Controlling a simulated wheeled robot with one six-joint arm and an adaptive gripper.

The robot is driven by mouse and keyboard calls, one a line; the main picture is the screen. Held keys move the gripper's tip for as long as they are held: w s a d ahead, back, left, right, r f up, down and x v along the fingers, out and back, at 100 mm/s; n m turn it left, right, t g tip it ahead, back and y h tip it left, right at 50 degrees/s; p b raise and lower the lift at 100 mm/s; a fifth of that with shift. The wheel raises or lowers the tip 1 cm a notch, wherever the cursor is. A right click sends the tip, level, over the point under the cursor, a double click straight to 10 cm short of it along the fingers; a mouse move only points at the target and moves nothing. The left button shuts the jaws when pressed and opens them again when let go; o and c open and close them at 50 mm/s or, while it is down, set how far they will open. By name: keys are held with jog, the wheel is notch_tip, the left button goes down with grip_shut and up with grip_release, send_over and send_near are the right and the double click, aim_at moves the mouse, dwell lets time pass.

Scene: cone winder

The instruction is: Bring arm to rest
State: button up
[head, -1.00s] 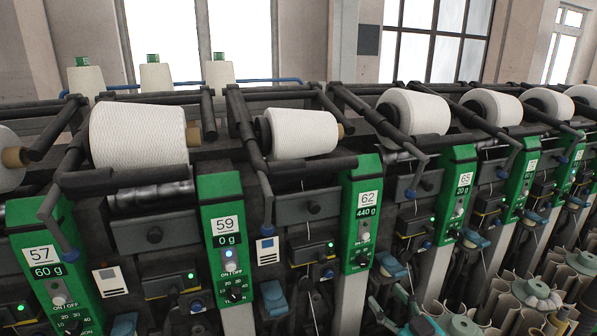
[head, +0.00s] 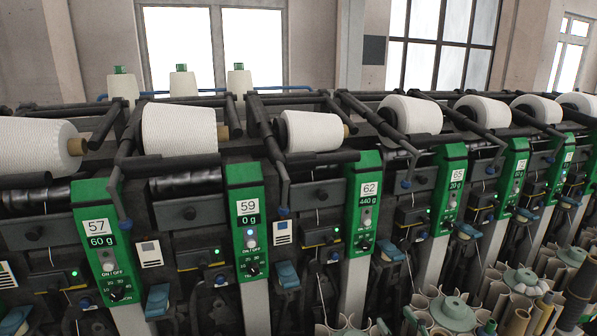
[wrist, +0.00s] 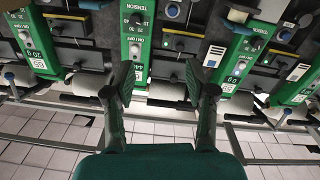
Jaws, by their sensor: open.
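My gripper (wrist: 157,84) shows in the wrist view with its two dark fingers wide apart and nothing between them. Its green body fills the bottom of that view. Beyond the fingertips are the green unit panels of the cone winder, seen upside down, including the panel marked 59 (wrist: 240,62). In the head view I cannot make out my gripper. That view shows the winder's panels 57 (head: 108,250), 59 (head: 247,232) and 62 (head: 364,215) in a row.
White yarn cones (head: 180,128) sit along the top of the winder among dark cradle arms (head: 270,140). Tubes and cones (head: 470,315) crowd the lower right. In the wrist view, pale tiled floor (wrist: 40,150) shows beyond a rail.

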jog(key=s+a+f+m+g+h, duration=0.1)
jog(key=s+f+m+h, duration=0.15)
jog(key=s+f, duration=0.7)
jog(key=s+f+m+g+h, duration=0.1)
jog(key=s+f+m+h, duration=0.15)
jog(key=s+f, duration=0.7)
jog(key=a+v, duration=0.1)
jog(key=v, duration=2.6)
jog(key=shift+a, duration=0.15)
jog(key=shift+s+f, duration=0.1)
